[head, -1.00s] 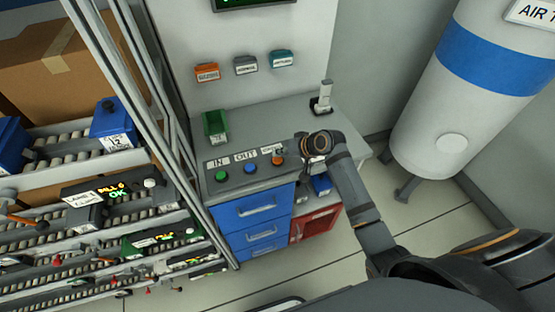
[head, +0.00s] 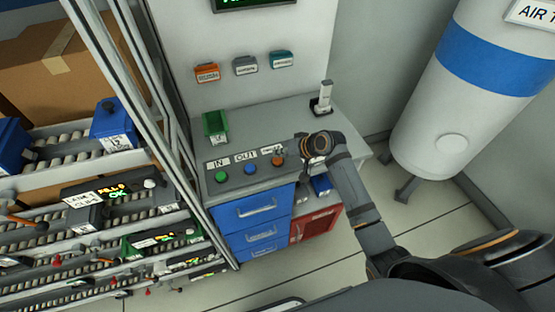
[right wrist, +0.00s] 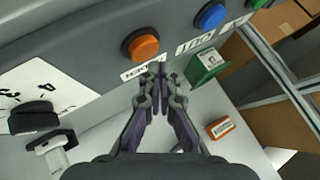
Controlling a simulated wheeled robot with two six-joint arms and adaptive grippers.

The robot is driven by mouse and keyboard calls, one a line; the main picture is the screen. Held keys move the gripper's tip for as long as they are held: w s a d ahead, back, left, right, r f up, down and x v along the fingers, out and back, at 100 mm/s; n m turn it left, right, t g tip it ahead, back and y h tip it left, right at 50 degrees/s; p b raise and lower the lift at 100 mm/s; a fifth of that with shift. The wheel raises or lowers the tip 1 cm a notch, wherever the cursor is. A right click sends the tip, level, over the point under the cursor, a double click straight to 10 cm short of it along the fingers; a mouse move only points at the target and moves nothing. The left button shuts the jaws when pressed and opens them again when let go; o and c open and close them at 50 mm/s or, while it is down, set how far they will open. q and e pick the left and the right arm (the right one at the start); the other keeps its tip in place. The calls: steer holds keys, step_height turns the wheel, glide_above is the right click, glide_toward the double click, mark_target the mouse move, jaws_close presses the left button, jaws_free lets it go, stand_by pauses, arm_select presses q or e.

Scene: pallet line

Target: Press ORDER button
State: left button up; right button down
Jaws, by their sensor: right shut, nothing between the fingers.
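The orange button (head: 278,161) sits at the right end of a row of three on the grey bench top. Its white label (head: 268,150) is partly covered by my right gripper in the head view. My right gripper (head: 281,150) is shut and empty, just beside the orange button. In the right wrist view, the orange button (right wrist: 142,46) is just beyond the closed fingertips (right wrist: 158,74), which overlap the label (right wrist: 140,72). I cannot tell how high the fingertips are above the surface. My left gripper is not in view.
The blue button (head: 250,168), labelled OUT, and green button (head: 221,175), labelled IN, are to the left. A green bin (head: 215,126) and an upright device (head: 323,98) stand behind. Roller racks (head: 70,205) are at left; an air tank (head: 470,90) is at right.

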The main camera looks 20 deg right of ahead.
mark_target(280, 161)
steer(key=shift+f, duration=0.1)
steer(key=shift+f, duration=0.35)
steer(key=shift+f, duration=0.45)
stand_by(0.5)
steer(key=shift+r, duration=0.1)
steer(key=shift+r+p, duration=0.8)
steer(key=shift+p, duration=0.05)
step_height(280, 161, up, 5)
steer(key=p, duration=0.5)
steer(key=shift+r, duration=0.1)
